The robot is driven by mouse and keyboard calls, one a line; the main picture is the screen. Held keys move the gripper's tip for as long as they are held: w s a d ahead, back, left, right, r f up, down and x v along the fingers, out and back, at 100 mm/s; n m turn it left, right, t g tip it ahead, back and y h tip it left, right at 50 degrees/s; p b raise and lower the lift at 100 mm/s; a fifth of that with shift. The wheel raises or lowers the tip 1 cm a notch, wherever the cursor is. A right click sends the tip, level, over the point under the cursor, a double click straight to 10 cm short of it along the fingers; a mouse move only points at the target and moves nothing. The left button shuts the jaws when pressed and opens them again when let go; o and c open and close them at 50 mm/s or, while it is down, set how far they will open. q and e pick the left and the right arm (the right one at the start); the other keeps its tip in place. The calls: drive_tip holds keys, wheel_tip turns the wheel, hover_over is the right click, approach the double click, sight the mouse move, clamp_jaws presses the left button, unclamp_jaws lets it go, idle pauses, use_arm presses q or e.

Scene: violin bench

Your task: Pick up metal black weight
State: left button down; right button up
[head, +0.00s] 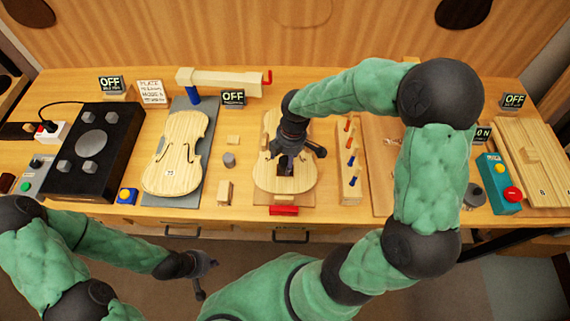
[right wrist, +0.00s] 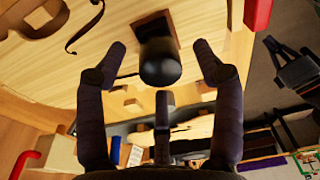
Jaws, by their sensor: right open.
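A black rounded weight (right wrist: 160,62) shows in the right wrist view, on a small brown block or base against the pale wood of a violin plate. My right gripper (right wrist: 160,75) is open, with a finger on each side of the weight and gaps between them. In the head view my right gripper (head: 290,152) is over the middle violin plate (head: 297,183); it hides most of what is under it, and a dark piece shows among the fingers. My left gripper (head: 205,278) hangs in front of the bench, empty, its fingers spread.
Another violin plate (head: 172,168) lies on a grey board to the left. A small grey cylinder (head: 229,159) and wooden blocks (head: 225,192) stand between the plates. A wooden rack (head: 350,168) with colored pieces is right of my gripper. A red block (head: 283,210) is at the front edge.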

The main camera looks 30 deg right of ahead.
wheel_tip(320, 180, down, 2)
drive_tip(key=shift+a+f, duration=0.1)
drive_tip(key=shift+a, duration=0.05)
clamp_jaws()
